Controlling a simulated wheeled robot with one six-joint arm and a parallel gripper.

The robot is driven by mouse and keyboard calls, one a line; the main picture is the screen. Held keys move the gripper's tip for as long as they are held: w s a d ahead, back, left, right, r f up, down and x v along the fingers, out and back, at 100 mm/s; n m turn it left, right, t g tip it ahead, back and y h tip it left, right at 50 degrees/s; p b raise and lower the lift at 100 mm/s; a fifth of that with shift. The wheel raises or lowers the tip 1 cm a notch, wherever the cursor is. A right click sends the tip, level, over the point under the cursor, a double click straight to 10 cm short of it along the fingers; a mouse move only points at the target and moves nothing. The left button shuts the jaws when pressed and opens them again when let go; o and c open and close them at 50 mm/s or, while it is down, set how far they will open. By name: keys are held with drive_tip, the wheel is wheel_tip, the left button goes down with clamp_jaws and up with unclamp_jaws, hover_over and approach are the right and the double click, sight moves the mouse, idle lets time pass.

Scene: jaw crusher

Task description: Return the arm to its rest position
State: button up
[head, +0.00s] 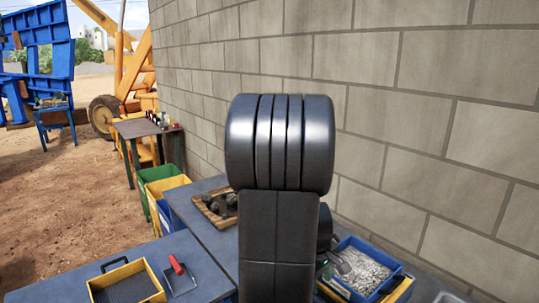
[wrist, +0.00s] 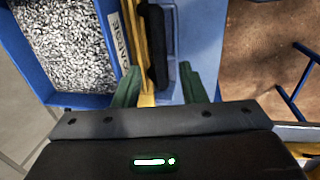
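My arm rises in the middle of the head view as a large dark link and hides much of the table behind it. My gripper (wrist: 160,88) shows in the wrist view as two green fingers set well apart. It is open, and I see nothing held between them. Below and between the fingers lie a yellow edge (wrist: 133,35) and a black bar-like part (wrist: 158,48). In the head view the gripper is mostly hidden behind the arm, low and right of centre, near a blue bin of grey gravel (head: 363,268).
The same gravel bin (wrist: 110,20) is left of the fingers in the wrist view. A wooden tray of dark rocks (head: 213,222), a yellow-rimmed sieve (head: 152,277) and a red-handled tool (head: 177,266) rest on the blue table (head: 185,235). A block wall (head: 425,120) stands close behind.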

sight(321, 292)
drive_tip(key=f, duration=0.4)
drive_tip(key=shift+w+d, duration=0.2)
drive_tip(key=shift+d, duration=0.1)
drive_tip(key=shift+s+a, duration=0.1)
drive_tip(key=shift+a, duration=0.05)
drive_tip(key=shift+r, duration=0.1)
